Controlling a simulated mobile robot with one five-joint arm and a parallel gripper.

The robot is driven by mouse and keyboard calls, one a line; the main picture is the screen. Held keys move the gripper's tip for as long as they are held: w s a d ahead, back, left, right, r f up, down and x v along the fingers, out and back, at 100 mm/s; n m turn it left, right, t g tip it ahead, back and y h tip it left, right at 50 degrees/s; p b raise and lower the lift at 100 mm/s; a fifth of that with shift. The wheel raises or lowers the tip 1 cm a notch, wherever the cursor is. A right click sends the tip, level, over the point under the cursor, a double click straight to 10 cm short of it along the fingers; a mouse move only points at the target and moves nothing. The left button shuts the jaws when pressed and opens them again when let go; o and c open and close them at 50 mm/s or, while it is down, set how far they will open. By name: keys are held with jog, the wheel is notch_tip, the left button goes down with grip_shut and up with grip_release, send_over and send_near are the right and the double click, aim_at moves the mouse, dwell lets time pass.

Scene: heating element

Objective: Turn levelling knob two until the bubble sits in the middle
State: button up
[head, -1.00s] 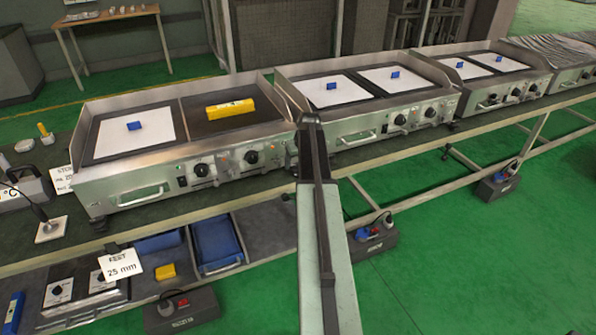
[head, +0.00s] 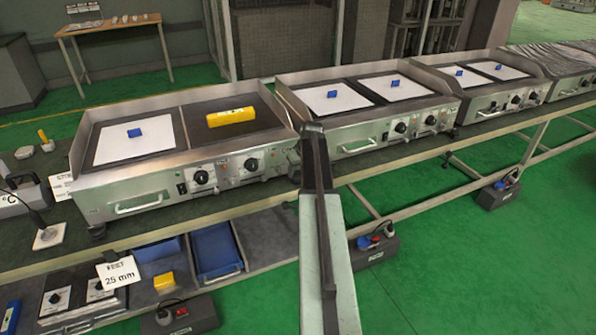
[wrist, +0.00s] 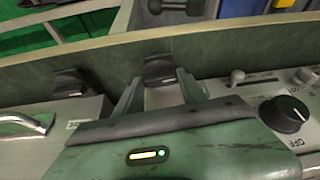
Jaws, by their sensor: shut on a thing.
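A yellow spirit level (head: 231,116) lies on the dark right-hand plate of the nearest steel griddle (head: 140,190). Its bubble is too small to make out. My arm reaches to the gap between this griddle and the second one, and hides my gripper in the head view. In the wrist view my gripper (wrist: 158,80) has its two fingers either side of a black levelling knob (wrist: 158,66), shut on it. The knob stands low at the griddle's front edge. No number shows on it. Another black knob (wrist: 70,80) stands to its left, apart from the fingers.
A black control dial (wrist: 284,114) and a small toggle switch (wrist: 238,76) are close to the right of my gripper. A metal handle (wrist: 22,123) is at the left. The second griddle (head: 375,135) stands beside the first on the bench.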

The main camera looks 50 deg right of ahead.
jog(key=n, duration=0.1)
jog(key=n+y, duration=0.1)
jog(key=n, duration=0.2)
jog(key=shift+d+y, duration=0.25)
jog(key=shift+y, duration=0.05)
jog(key=shift+d+n+y, duration=0.15)
jog(key=shift+n+y, duration=0.65)
jog(key=shift+n, duration=1.5)
jog(key=o, duration=1.4)
jog(key=shift+c, duration=0.2)
